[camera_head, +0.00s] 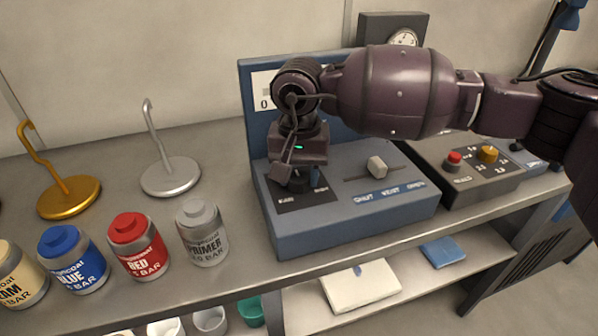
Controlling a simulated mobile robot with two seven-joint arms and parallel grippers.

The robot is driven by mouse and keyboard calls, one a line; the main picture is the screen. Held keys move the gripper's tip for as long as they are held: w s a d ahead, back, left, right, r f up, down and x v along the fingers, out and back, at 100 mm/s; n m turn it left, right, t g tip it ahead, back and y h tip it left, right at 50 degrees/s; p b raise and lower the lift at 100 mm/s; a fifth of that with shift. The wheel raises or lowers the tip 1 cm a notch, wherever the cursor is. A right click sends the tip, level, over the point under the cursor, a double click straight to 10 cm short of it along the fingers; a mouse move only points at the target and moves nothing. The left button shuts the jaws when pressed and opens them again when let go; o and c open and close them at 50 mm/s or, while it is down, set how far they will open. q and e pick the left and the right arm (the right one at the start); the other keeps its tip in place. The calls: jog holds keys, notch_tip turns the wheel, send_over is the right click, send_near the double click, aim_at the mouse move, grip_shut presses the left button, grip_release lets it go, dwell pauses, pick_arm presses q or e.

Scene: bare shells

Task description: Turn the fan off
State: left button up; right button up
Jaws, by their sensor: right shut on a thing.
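A blue control console (345,228) stands on the grey bench, with an upright blue back panel behind it. On its left part is a dark plate (314,197) with small lettering that I cannot read surely. My right gripper (297,178) reaches down from above and is shut on a dark knob (299,185) on that plate. The fingers and wrist cover most of the knob, so its pointer is hidden. No fan is plainly in view. My left gripper is not in view.
A pale slider (377,167) sits on the console to the right of the knob. A second box (475,165) has a red button and a yellow knob. Paint jars (137,246) and hooked stands (70,197) stand at left. My right arm hides part of the back panel.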

aim_at(299, 177)
jog(key=o, duration=0.9)
jog(key=shift+r, duration=0.1)
notch_tip(299, 177, up, 9)
jog(key=shift+f+p, duration=0.1)
jog(key=shift+p, duration=0.4)
jog(key=shift+r, duration=0.9)
